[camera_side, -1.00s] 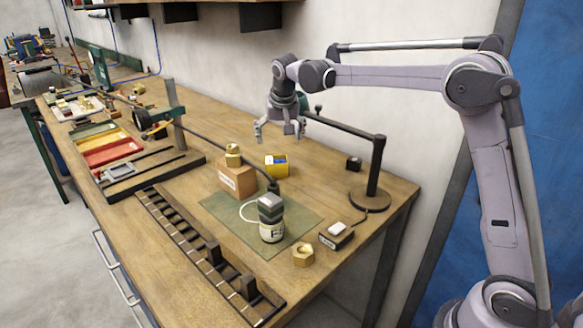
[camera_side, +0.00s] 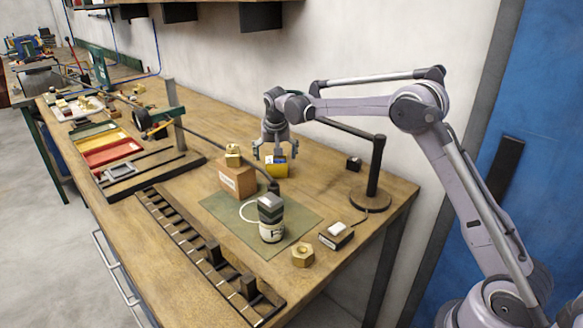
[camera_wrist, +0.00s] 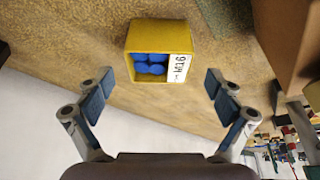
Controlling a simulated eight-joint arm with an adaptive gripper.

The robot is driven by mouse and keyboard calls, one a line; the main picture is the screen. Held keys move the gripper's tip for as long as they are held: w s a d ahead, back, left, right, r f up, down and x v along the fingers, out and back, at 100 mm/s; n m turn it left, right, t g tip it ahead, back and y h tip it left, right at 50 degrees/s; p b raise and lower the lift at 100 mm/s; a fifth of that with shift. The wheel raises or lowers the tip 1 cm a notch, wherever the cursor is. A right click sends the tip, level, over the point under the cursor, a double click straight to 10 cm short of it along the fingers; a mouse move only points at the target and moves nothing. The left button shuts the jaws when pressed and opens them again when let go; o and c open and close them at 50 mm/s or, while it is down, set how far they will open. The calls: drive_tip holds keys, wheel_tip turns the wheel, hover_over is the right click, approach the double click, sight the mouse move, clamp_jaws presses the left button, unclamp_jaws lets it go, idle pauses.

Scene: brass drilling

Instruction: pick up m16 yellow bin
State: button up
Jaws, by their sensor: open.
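The yellow bin (camera_side: 277,169) stands on the wooden bench behind the green mat in the side view. In the wrist view the yellow bin (camera_wrist: 160,52) has a white M16 label and several blue pieces inside. My gripper (camera_side: 275,155) is open and empty. It points down at the bin, and its fingers overlap the bin's top in the side view. In the wrist view the fingers of my gripper (camera_wrist: 160,88) are spread, with the bin beyond the tips and roughly centred between them. I cannot tell the exact gap, but no finger appears closed on the bin.

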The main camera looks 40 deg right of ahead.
sight(276, 161)
drive_tip(key=shift+x, duration=1.85)
drive_tip(key=shift+s, duration=0.1)
drive_tip(key=c, duration=1.3)
